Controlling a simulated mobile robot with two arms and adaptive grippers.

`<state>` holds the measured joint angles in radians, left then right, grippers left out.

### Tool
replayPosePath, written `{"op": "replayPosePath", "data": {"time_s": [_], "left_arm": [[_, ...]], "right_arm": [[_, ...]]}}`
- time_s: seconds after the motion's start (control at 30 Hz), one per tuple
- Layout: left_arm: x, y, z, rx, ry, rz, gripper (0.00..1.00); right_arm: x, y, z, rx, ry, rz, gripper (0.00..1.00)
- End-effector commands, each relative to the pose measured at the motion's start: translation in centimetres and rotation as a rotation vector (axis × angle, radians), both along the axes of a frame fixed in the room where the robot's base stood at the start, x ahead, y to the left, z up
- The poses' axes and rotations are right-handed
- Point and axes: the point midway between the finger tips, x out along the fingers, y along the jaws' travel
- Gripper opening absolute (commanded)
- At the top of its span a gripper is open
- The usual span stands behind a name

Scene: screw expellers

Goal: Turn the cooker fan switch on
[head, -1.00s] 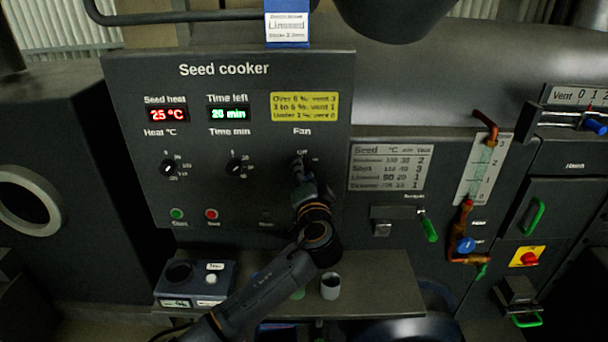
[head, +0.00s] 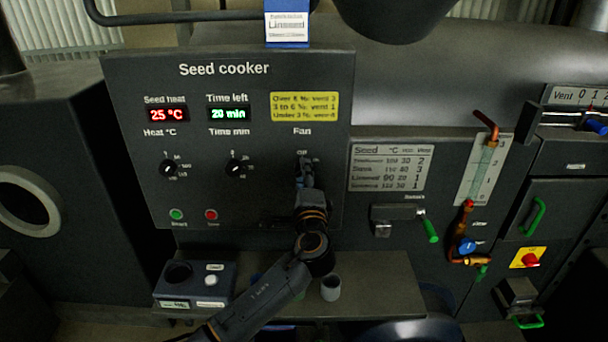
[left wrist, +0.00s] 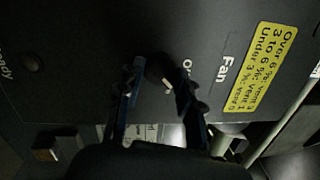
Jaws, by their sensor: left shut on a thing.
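The dark seed cooker panel (head: 130,120) fills the left middle of the head view. Its fan switch is a small dark knob under the word Fan; my gripper mostly covers it there. In the left wrist view the fan knob (left wrist: 155,71) shows between the two fingers, with a white mark on its edge. My left gripper (head: 303,170) is at the knob and shut on it; its fingers also show in the left wrist view (left wrist: 155,80). The knob's exact setting is hard to tell. My right gripper is not in view.
The heat knob (head: 170,169) and time knob (head: 235,167) sit left of the fan. Green (head: 176,214) and red (head: 211,215) buttons are below. A shelf (head: 385,285) with a small cup (head: 331,287) lies under my arm. A green-handled lever (head: 432,232) stands to the right.

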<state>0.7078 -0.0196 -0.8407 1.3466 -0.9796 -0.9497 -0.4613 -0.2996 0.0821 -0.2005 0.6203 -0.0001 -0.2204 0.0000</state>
Motion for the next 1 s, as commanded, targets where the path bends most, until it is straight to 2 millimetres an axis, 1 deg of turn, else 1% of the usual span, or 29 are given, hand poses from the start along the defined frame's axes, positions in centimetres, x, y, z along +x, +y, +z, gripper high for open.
{"op": "replayPosePath", "data": {"time_s": [0.2, 0.4, 0.6, 1.0], "left_arm": [[0.01, 0.09, -0.15, 0.143, 0.004, 0.000, 0.04], [0.01, 0.16, -0.22, 0.225, 0.003, 0.001, 0.04], [0.01, 0.16, -0.28, 0.263, 0.003, 0.001, 0.04], [0.01, 0.15, -0.34, 0.270, 0.004, 0.001, 0.04]], "right_arm": [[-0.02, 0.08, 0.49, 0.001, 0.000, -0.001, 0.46], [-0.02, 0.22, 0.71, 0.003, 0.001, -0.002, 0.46], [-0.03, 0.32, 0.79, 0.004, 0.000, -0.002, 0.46], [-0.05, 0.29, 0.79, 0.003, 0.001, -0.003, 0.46]]}}
